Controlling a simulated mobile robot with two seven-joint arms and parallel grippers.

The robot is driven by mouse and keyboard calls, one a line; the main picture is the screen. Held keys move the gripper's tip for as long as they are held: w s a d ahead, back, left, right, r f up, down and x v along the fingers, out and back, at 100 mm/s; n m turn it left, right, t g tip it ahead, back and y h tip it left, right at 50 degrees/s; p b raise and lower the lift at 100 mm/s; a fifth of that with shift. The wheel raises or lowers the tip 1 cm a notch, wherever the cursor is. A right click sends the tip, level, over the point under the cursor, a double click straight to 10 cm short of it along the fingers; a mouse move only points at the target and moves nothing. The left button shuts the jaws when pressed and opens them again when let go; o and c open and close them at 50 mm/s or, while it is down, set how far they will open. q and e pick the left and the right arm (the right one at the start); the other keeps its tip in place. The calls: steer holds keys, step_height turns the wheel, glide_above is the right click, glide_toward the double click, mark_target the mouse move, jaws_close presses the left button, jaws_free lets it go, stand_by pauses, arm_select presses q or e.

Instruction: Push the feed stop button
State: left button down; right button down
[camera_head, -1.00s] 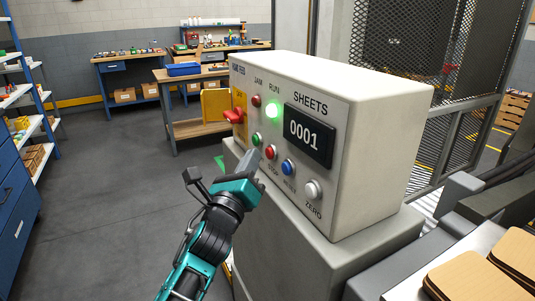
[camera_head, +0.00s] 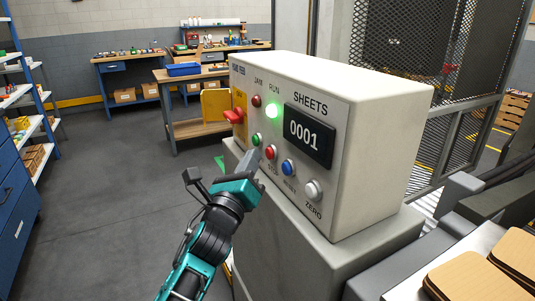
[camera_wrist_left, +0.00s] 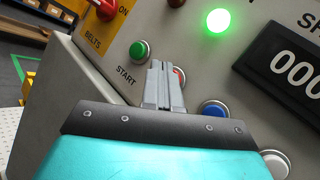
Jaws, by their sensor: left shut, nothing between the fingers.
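The control box (camera_head: 355,130) shows a red STOP button (camera_head: 270,152) in its lower row, between the green START button (camera_head: 256,139) and the blue RESET button (camera_head: 288,167). My left gripper (camera_head: 254,166) is shut and empty, with its fingertips close in front of the STOP button. In the left wrist view, the shut fingers (camera_wrist_left: 165,82) cover most of the red button (camera_wrist_left: 179,75), of which only the right edge shows. I cannot tell whether the tips touch it. The green RUN lamp (camera_head: 273,111) is lit and the display (camera_head: 307,134) reads 0001.
Wooden sheets (camera_head: 480,270) lie at the lower right. Workbenches stand behind; the floor at left is clear.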

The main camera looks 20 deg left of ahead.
arm_select(q)
steer(key=shift+w+d, duration=0.1)
stand_by(0.6)
steer(key=shift+w+d, duration=0.2)
steer(key=shift+w, duration=0.05)
steer(key=shift+w+d, duration=0.35)
stand_by(0.9)
steer(key=shift+s+a, duration=0.6)
steer(key=shift+s, duration=0.1)
steer(key=s+a, duration=0.1)
steer(key=s, duration=0.1)
steer(key=s+a+p, duration=0.1)
steer(key=a, duration=0.1)
steer(key=shift+s+a, duration=0.2)
steer(key=shift+s, duration=0.15)
